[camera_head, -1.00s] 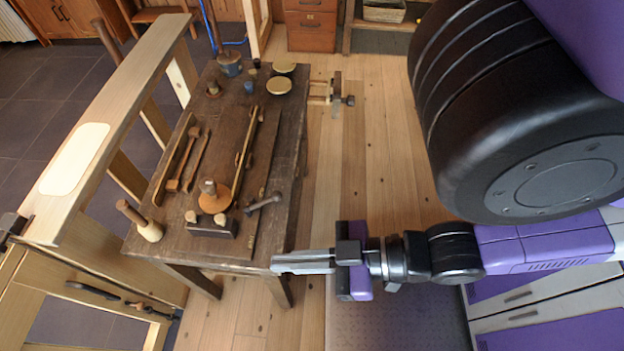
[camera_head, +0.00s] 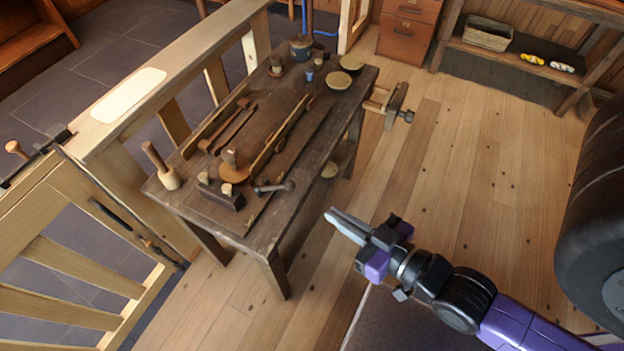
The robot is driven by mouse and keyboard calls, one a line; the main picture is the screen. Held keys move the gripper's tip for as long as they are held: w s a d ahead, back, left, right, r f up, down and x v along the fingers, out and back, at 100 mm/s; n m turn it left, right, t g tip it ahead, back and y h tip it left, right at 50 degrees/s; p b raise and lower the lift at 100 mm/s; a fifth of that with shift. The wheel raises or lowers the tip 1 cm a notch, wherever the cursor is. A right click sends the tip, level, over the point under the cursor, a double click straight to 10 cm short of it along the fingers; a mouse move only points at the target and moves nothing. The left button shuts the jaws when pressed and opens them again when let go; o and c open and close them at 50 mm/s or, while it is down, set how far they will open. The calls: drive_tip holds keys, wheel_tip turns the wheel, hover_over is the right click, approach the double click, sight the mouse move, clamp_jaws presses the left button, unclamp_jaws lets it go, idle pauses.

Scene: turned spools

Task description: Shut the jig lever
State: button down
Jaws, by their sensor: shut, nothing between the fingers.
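A dark jig block (camera_head: 222,198) with light wooden pegs sits near the front end of the workbench (camera_head: 225,225). A grey lever with a round knob (camera_head: 288,186) sticks out from the jig's right side toward the bench's right edge. An orange-brown disc (camera_head: 235,174) with a wooden peg is just behind the block. My gripper (camera_head: 332,215) is shut and empty, right of the bench and apart from it, over the wooden floor. Its fingers point up and left toward the bench. Whether the lever touches the jig's seat is too small to tell.
A wooden mallet (camera_head: 162,168) stands at the bench's front left corner. Long-handled tools and rails lie along the bench top. A wooden railing (camera_head: 130,105) runs along the left. Floor to the right is clear.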

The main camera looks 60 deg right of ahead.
drive_tip(key=w+d+f+m+g+b, duration=0.2)
drive_tip(key=w+d+f+m+b, duration=0.3)
drive_tip(key=d+f, duration=0.85)
drive_tip(key=d+f+m+g+b, duration=0.25)
drive_tip(key=d+f+m, duration=0.55)
drive_tip(key=d+f, duration=0.5)
drive_tip(key=w+r+t+y, duration=0.1)
drive_tip(key=r+y, duration=0.1)
drive_tip(key=w+a+r+t+y+b, duration=0.1)
drive_tip(key=r+t+y, duration=0.1)
drive_tip(key=r+y, duration=0.1)
drive_tip(key=w+a+r+t+y, duration=0.1)
drive_tip(key=w+r+t+y, duration=0.1)
drive_tip(key=y, duration=0.1)
drive_tip(key=shift+r+m+t+b, duration=0.25)
drive_tip(key=shift+r+m+b, duration=0.05)
drive_tip(key=shift+r+b, duration=0.1)
drive_tip(key=a+r+y, duration=0.1)
drive_tip(key=s+a+r+n+y, duration=0.1)
drive_tip(key=a+r+n+y, duration=0.1)
drive_tip(key=y, duration=0.1)
drive_tip(key=shift+s+a+r+t, duration=0.2)
drive_tip(key=shift+s+a+t, duration=0.1)
drive_tip(key=shift+t, duration=0.1)
drive_tip(key=shift+w, duration=0.1)
